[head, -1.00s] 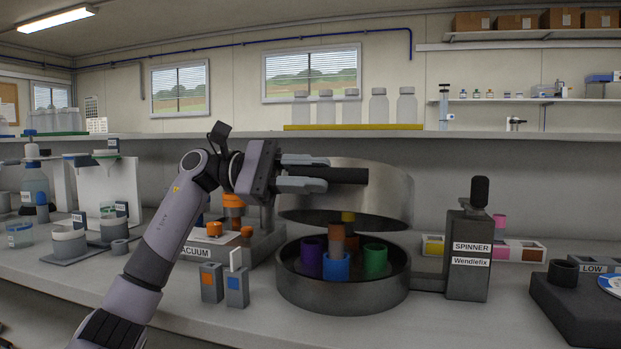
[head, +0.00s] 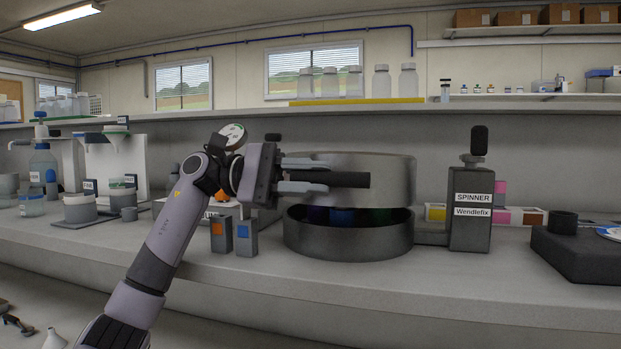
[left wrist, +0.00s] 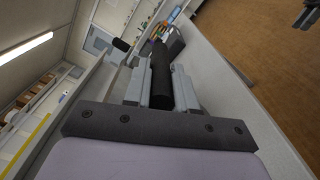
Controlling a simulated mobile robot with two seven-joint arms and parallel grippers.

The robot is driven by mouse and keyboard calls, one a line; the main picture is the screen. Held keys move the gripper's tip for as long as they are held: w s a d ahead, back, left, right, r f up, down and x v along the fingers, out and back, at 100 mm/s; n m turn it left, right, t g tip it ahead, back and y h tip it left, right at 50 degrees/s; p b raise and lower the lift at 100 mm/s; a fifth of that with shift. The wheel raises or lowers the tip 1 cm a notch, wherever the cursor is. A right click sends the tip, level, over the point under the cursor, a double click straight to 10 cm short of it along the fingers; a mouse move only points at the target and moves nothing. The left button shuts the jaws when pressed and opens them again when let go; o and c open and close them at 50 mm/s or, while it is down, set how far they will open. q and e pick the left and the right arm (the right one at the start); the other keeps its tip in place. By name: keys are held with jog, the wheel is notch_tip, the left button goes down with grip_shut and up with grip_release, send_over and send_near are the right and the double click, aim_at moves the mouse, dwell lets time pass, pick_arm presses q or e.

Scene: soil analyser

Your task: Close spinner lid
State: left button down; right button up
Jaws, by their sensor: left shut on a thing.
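The spinner has a round dark grey bowl (head: 348,240) on the bench and a grey lid (head: 385,168) just above it. A narrow gap is left between lid and bowl, and the tops of coloured tubes (head: 343,216) show dimly in it. My left gripper (head: 312,178) is shut on the lid's black handle (head: 350,180), a bar lying level in front of the lid. In the left wrist view the same handle (left wrist: 161,80) lies between the two fingers. The spinner's labelled post (head: 470,222) stands to the right of the bowl.
Two small grey blocks, one with an orange square (head: 221,234) and one with a blue square (head: 246,237), stand left of the bowl. A dark device (head: 575,250) sits at the right. The bench front (head: 400,288) is clear.

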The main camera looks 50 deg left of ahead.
pick_arm(q)
jog(key=shift+w, duration=0.1)
jog(key=c, duration=0.9)
grip_release()
jog(key=shift+f, duration=0.1)
jog(key=shift+r, duration=0.4)
notch_tip(320, 180, up, 5)
jog(key=p, duration=0.3)
jog(key=shift+a+f, duration=0.1)
jog(key=shift+f, duration=0.1)
notch_tip(320, 180, up, 15)
jog(key=p, duration=0.8)
jog(key=shift+f, duration=0.15)
pick_arm(e)
jog(key=s+d+r+g+h, duration=0.1)
jog(key=s+d+h, duration=0.1)
jog(key=d, duration=0.4)
jog(key=shift+h, duration=0.9)
